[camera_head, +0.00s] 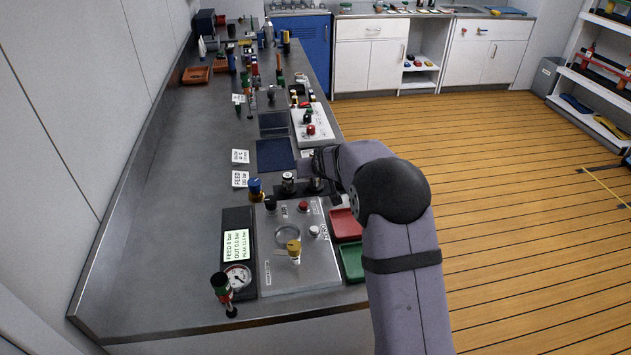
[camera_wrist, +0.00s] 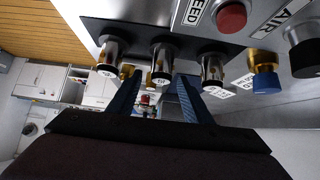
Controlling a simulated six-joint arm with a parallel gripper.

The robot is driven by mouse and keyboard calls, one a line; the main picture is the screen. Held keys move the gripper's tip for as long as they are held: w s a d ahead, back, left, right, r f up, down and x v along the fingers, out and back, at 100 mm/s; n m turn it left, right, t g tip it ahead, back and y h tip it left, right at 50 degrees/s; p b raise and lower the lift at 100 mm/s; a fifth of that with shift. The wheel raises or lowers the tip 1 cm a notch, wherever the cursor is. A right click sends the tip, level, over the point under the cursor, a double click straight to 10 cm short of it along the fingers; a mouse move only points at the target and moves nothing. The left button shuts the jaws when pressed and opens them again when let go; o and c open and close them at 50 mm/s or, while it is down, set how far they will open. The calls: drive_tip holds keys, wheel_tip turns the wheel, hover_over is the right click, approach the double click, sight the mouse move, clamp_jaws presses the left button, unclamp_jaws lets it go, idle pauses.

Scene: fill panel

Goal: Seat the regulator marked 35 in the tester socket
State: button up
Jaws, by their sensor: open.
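Several silver regulators with dark bands stand in a row on a dark rack. In the wrist view I see a left one (camera_wrist: 110,54), a middle one (camera_wrist: 162,58) and a right one (camera_wrist: 212,66); their end-face marks are too small to read. In the head view one regulator (camera_head: 288,182) shows beside my gripper (camera_head: 308,172). My gripper (camera_wrist: 158,82) is open, its blue fingers around or just short of the middle regulator; contact is unclear. The grey tester panel (camera_head: 315,272) has a round ring (camera_head: 287,233), possibly the socket, and a brass-topped part (camera_head: 293,250).
A blue-topped brass knob (camera_head: 255,188) stands left of the rack. A red tray (camera_head: 345,224) and a green tray (camera_head: 352,261) lie right of the panel. A gauge (camera_head: 237,277) and display (camera_head: 236,245) stand left. The bench's left strip is mostly clear.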

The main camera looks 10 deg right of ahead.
drive_tip(key=shift+p+x, duration=1.2)
drive_tip(key=shift+x, duration=1.4)
drive_tip(key=shift+s+f, duration=0.2)
drive_tip(key=shift+r, duration=0.1)
clamp_jaws()
